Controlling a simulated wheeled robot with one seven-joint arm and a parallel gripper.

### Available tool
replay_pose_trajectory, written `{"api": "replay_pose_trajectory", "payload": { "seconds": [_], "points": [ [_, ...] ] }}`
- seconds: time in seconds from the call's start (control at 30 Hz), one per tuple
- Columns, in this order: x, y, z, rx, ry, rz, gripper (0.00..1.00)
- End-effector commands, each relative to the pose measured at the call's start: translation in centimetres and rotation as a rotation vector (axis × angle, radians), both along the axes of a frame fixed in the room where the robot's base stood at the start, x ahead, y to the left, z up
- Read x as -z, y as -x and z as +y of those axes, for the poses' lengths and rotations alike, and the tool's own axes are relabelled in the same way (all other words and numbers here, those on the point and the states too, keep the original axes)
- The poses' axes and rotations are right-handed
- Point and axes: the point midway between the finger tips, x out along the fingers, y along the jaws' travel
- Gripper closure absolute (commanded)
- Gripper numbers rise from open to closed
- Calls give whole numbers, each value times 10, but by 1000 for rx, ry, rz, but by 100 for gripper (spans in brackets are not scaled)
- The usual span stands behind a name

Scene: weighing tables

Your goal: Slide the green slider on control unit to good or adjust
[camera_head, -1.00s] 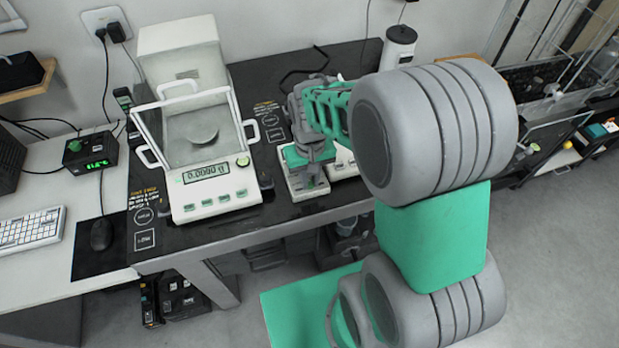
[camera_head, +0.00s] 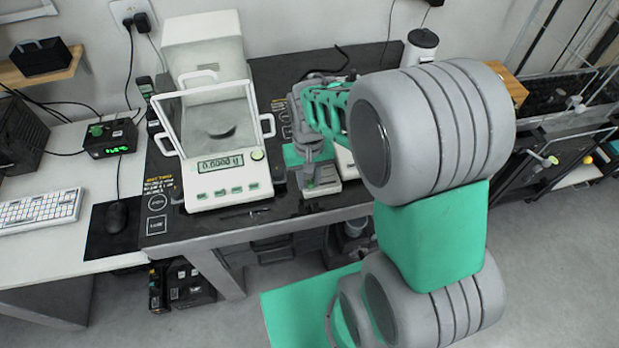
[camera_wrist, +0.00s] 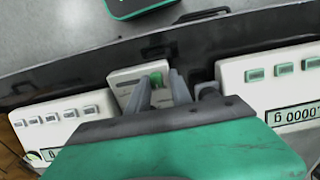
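The control unit is a small white box (camera_wrist: 125,76) between two white scales. It also shows below my gripper in the head view (camera_head: 322,191). Its green slider (camera_wrist: 157,79) stands at the unit's right side in the wrist view. My gripper (camera_wrist: 160,77) has its two grey fingers apart, one on each side of the slider. A gap shows between the slider and the right finger; contact with the left finger is unclear. In the head view my gripper (camera_head: 315,176) points down over the unit. The fingers hide part of the unit, and I cannot read its labels.
A balance with a glass shield (camera_head: 228,186) stands left of the unit in the head view. The dark table's front edge (camera_head: 270,228) is near. A white cylinder (camera_head: 420,48) stands behind.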

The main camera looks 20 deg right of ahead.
Motion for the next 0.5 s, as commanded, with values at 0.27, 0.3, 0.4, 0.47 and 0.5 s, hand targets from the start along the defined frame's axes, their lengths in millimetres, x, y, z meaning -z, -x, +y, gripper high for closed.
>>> {"api": "replay_pose_trajectory", "payload": {
  "seconds": [0.27,0.3,0.4,0.47,0.5],
  "points": [
    [0,0,-2,4,1,0,62],
    [0,0,-2,4,1,0,62],
    [-2,0,-2,4,2,-1,62],
    [-7,-1,-2,4,2,-3,62],
    [-13,-1,-2,4,1,-4,62]
  ]
}}
